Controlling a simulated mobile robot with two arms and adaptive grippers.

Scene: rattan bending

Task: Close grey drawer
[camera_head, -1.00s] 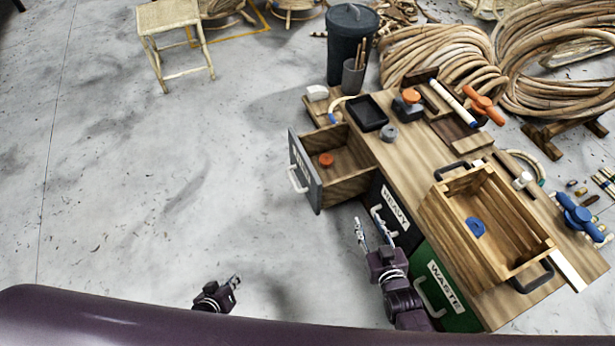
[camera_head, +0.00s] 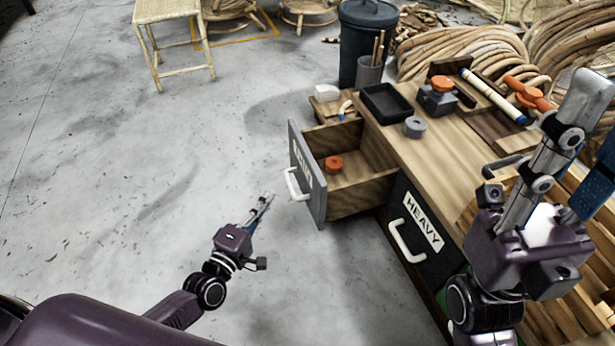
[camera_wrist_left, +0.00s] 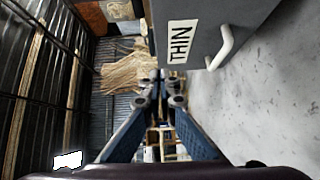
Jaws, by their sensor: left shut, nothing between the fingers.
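The grey drawer (camera_head: 308,178) stands pulled out of the workbench's left side, its grey front facing left with a white handle (camera_head: 295,186). A round orange piece (camera_head: 334,163) lies inside it. In the left wrist view the grey front (camera_wrist_left: 212,22), labelled THIN, and its handle (camera_wrist_left: 226,46) show at the upper right. My left gripper (camera_head: 268,199) is shut and empty, to the left of and below the drawer front in the head view, apart from it. My right gripper (camera_head: 598,115) is raised over the bench at the right, its fingers apart and empty.
A black drawer labelled HEAVY (camera_head: 420,222) is shut beside the grey one. The bench top (camera_head: 440,150) holds a black tray (camera_head: 386,102), a grey ring (camera_head: 414,127) and tools. A dark bin (camera_head: 366,40) stands behind. The floor (camera_head: 160,180) left of the drawer is clear.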

